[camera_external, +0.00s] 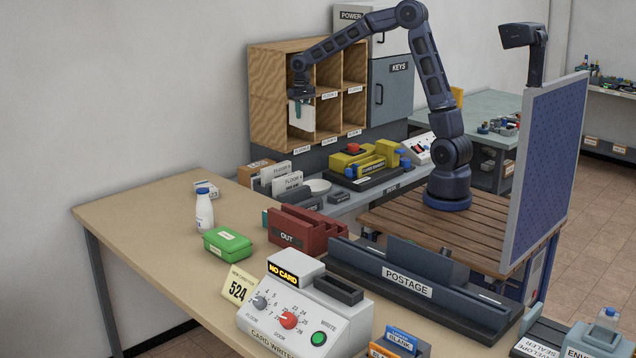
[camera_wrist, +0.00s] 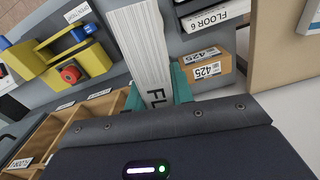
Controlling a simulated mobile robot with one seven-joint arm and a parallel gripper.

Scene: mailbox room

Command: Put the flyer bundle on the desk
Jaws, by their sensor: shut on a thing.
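The flyer bundle (camera_wrist: 141,45) is a stack of white sheets with black lettering along its side, only partly readable. My gripper (camera_wrist: 158,92) is shut on it, with teal fingers on both sides of the stack. In the external view my gripper (camera_external: 300,98) holds the white bundle (camera_external: 301,117) upright, hanging down in front of the left side of the wooden pigeonhole shelf (camera_external: 282,125). The tan desk (camera_external: 150,225) stands lower, in front of the shelf and to the left.
On the desk stand a white bottle (camera_external: 204,212), a green box (camera_external: 228,243), a red OUT tray (camera_external: 310,232) and a card writer (camera_external: 300,320). The desk's left part is clear.

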